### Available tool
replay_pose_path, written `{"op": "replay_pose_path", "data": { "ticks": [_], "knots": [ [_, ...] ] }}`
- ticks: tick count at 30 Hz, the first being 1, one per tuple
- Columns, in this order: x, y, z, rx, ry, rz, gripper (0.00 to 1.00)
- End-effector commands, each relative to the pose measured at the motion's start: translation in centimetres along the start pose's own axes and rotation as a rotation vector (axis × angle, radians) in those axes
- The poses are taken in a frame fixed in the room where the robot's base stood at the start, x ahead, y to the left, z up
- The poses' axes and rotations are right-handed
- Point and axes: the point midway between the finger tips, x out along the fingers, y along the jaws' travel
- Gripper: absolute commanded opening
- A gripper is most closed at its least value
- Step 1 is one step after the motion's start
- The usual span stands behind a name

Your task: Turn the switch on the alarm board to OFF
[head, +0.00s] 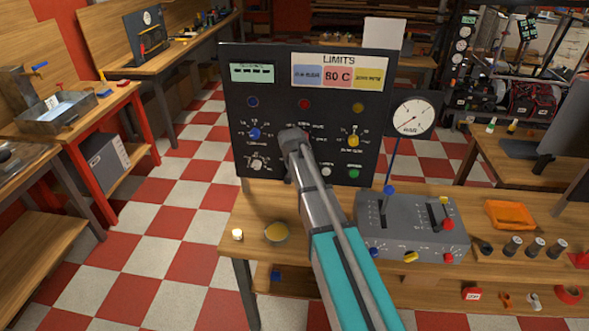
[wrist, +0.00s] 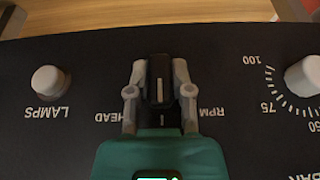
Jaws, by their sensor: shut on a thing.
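The black board (head: 280,118) headed LIMITS stands upright at the back of the bench; I cannot tell whether it is the alarm board. My gripper (head: 293,138) is at its lower middle and hides what it holds there. In the wrist view my gripper (wrist: 160,70) is shut on a black switch knob (wrist: 160,82) with a white pointer line, one finger on each side. The line runs up and down in that picture. The labels HEAD and RPM, seen upside down, lie left and right of the fingers. I see no OFF mark.
A white LAMPS button (wrist: 48,82) and a white dial knob (wrist: 304,76) flank the gripper. Blue (head: 254,134) and yellow (head: 353,141) knobs are on the board. A round gauge (head: 413,118) and a grey lever box (head: 408,240) stand to the right.

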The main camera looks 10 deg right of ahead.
Motion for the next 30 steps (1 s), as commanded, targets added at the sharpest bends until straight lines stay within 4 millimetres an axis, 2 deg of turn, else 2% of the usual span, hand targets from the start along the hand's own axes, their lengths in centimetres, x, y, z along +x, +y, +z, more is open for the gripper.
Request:
{"op": "replay_pose_path", "data": {
  "ticks": [11, 12, 17, 18, 30],
  "knots": [
    [-0.03, 0.05, 0.23, -0.002, -0.007, 0.007, 0.0],
    [-0.03, 0.05, 0.24, -0.002, -0.007, 0.007, 0.3],
    [-0.03, 0.03, 0.16, -0.002, -0.004, 0.006, 0.6],
    [-0.03, 0.03, 0.14, -0.002, -0.004, 0.006, 0.63],
    [-0.01, 0.01, 0.06, -0.001, -0.002, 0.002, 0.63]
  ]
}}
